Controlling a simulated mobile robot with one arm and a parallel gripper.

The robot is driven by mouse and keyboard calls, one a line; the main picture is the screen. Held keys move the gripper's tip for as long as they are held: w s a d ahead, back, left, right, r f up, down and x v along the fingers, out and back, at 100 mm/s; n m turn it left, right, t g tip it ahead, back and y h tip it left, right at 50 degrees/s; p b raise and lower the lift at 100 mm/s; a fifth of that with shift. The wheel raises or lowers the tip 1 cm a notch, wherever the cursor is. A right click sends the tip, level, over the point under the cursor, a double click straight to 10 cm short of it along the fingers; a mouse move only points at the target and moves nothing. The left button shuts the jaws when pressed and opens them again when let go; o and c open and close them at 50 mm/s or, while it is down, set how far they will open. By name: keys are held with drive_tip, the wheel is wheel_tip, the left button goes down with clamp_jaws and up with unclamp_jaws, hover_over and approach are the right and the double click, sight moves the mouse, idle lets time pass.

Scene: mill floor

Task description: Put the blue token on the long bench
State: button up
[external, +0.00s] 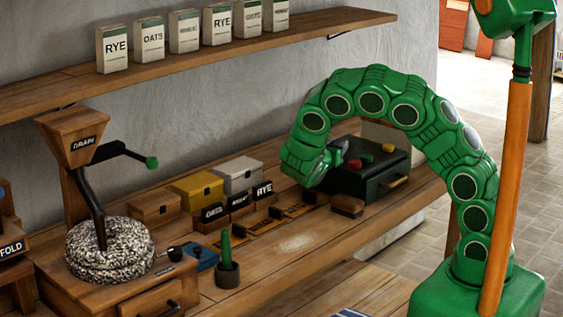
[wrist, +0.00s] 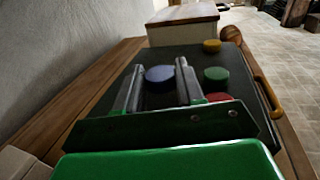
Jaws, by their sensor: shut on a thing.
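The blue token (wrist: 160,76) sits between the two fingers of my gripper (wrist: 160,70) in the wrist view. My gripper is shut on it, over the top of a dark box (wrist: 125,78). Whether the token still touches the box top is hard to tell. In the external view my gripper (external: 326,160) is at the left side of the dark box (external: 367,187), and the blue token is not clear there. The box stands on a long wooden bench (external: 290,245) along the wall.
Yellow (wrist: 211,46), green (wrist: 216,74) and red (wrist: 219,97) tokens lie on the box, right of my fingers. A brown block (external: 347,206) stands before the box. Bench front is mostly clear.

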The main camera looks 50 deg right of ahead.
drive_tip(key=shift+w+f, duration=0.3)
drive_tip(key=shift+f, duration=1.6)
drive_tip(key=shift+f, duration=0.1)
drive_tip(key=o, duration=1)
drive_tip(key=shift+a, duration=0.15)
drive_tip(key=v, duration=1)
drive_tip(key=shift+a, duration=0.15)
drive_tip(key=shift+o, duration=0.7)
drive_tip(key=shift+s+a, duration=0.25)
drive_tip(key=shift+a, duration=0.35)
